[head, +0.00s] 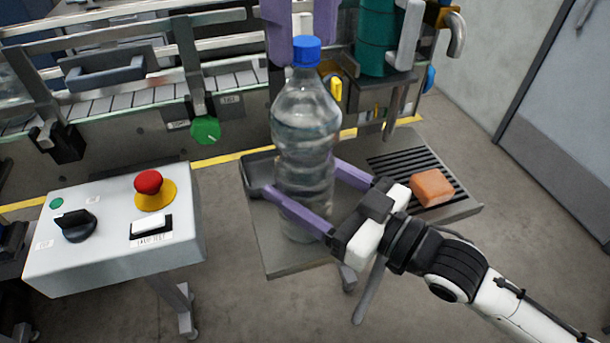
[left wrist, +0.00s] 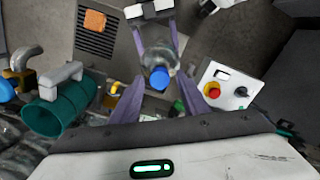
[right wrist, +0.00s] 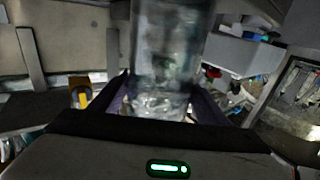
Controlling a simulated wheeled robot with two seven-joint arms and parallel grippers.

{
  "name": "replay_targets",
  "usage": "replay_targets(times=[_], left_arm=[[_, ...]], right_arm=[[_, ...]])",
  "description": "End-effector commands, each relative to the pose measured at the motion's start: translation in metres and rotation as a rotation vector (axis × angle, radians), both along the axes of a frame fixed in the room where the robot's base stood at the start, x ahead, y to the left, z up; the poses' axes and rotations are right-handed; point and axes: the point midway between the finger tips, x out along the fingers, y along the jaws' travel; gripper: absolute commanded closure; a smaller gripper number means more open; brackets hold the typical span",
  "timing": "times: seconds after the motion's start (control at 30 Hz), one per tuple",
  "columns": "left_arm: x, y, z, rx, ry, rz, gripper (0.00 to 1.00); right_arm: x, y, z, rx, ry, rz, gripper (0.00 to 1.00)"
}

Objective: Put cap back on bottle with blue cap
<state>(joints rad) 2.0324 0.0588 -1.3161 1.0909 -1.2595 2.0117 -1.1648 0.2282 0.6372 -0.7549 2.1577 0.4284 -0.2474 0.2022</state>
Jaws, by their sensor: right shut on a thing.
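A clear plastic bottle (head: 305,125) stands upright on a small grey metal tray table (head: 290,258). The blue cap (head: 306,50) sits on the bottle's mouth; I cannot tell how tightly. My right gripper (head: 300,180) is shut on the bottle's lower body, one purple finger on each side. The bottle also fills the middle of the right wrist view (right wrist: 168,50). My left gripper (head: 303,42) is above, its purple fingers on both sides of the cap. In the left wrist view the cap (left wrist: 159,77) shows between the spread fingers (left wrist: 158,92), with gaps.
An orange-brown block (head: 432,187) lies on the slotted right part of the table. A control box (head: 105,250) with a red button (head: 148,182) stands at left. A conveyor (head: 120,110) and a green cylinder (head: 376,45) are behind. Floor is free at right.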

Motion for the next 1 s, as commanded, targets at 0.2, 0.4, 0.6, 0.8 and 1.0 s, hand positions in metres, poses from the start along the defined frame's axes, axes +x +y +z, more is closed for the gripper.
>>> replay_targets(times=[0.2, 0.4, 0.6, 0.8, 1.0], left_arm=[[0.0, -0.001, 0.0, -0.001, 0.0, 0.0, 0.55], [0.0, -0.001, 0.008, 0.0, -0.001, 0.001, 0.55], [0.0, -0.001, 0.038, 0.002, -0.004, 0.005, 0.55], [0.0, 0.0, 0.062, 0.004, 0.001, 0.004, 0.55], [0.0, 0.0, 0.073, -0.001, -0.001, 0.002, 0.55]], right_arm=[[0.0, 0.0, -0.001, -0.001, 0.001, 0.0, 0.94], [0.0, 0.0, -0.001, -0.002, 0.001, 0.0, 0.94], [0.0, 0.0, -0.001, -0.002, 0.001, 0.0, 0.94], [0.0, 0.0, -0.001, -0.002, 0.001, 0.0, 0.94], [0.0, 0.0, -0.001, -0.002, 0.001, 0.0, 0.94]])
